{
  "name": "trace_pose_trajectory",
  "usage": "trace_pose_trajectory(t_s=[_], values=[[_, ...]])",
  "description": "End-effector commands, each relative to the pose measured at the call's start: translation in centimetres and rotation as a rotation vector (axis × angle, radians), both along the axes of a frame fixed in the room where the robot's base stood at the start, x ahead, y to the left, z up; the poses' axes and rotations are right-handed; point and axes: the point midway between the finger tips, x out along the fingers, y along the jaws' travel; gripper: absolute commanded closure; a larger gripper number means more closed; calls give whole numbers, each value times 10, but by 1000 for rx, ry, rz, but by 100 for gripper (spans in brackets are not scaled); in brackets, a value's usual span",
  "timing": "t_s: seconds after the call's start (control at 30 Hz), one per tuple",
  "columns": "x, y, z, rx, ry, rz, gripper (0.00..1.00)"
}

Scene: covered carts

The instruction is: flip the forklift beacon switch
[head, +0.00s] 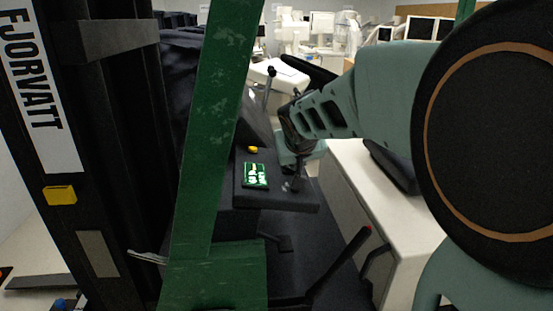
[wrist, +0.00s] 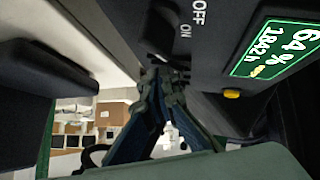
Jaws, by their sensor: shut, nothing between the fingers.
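The forklift's dark dashboard (head: 275,200) carries a lit green display (head: 256,175), which also shows in the wrist view (wrist: 275,48). In the wrist view the black switch (wrist: 160,35) sits beside the white OFF and ON lettering on the panel. My gripper (wrist: 166,76) is shut and empty, its fingertips close to the switch's ON end. I cannot tell whether they touch it. In the head view my gripper (head: 293,187) is at the right part of the dashboard, right of the display, and the switch cannot be made out there.
A yellow button (head: 252,150) is by the display. A green post (head: 215,130) and the dark mast (head: 110,120) stand at the left. A black lever with a red tip (head: 340,262) is below the dashboard. A white cabinet (head: 375,190) stands to the right.

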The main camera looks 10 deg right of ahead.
Motion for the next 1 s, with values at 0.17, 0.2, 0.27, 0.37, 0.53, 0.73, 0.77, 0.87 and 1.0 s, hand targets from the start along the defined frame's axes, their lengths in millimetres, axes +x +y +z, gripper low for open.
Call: trace_pose_trajectory(t_s=[0.17, 0.2, 0.27, 0.37, 0.53, 0.73, 0.77, 0.87, 1.0], values=[[-2, 1, -5, -2, 11, -2, 100], [-2, 2, -5, -2, 11, -2, 100], [-2, 4, -5, -2, 11, -1, 100], [-1, 10, -5, -1, 10, -1, 100], [-2, 17, -4, 0, 11, 1, 100], [-2, 18, -3, 1, 12, 3, 100], [-2, 19, -3, 1, 12, 3, 100], [-2, 19, 0, 1, 12, 3, 100], [0, 18, 14, 1, 9, 1, 100]])
